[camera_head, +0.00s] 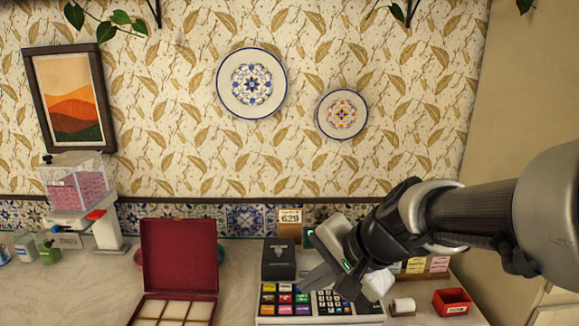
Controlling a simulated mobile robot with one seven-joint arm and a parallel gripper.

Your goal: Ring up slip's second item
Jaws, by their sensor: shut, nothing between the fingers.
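A cash register (320,309) stands on the counter at the bottom, right of centre. It has coloured keys (285,298) on the left and a dark number pad (330,301) to the right. A small sign or display (289,216) behind it appears to read 629. My gripper (330,284) is shut and empty, reaching in from the right, just over the keys in this view. It hides part of the register; I cannot tell whether it touches a key. A white paper-like piece (377,285) shows at the register's right, possibly the slip; no writing is readable.
A black box (279,260) stands behind the keys. An open red case (180,255) with compartments is to the left, a pink-filled dispenser (77,190) farther left. At right are coloured cards (439,264), a paper roll (403,306) and a red tray (453,302).

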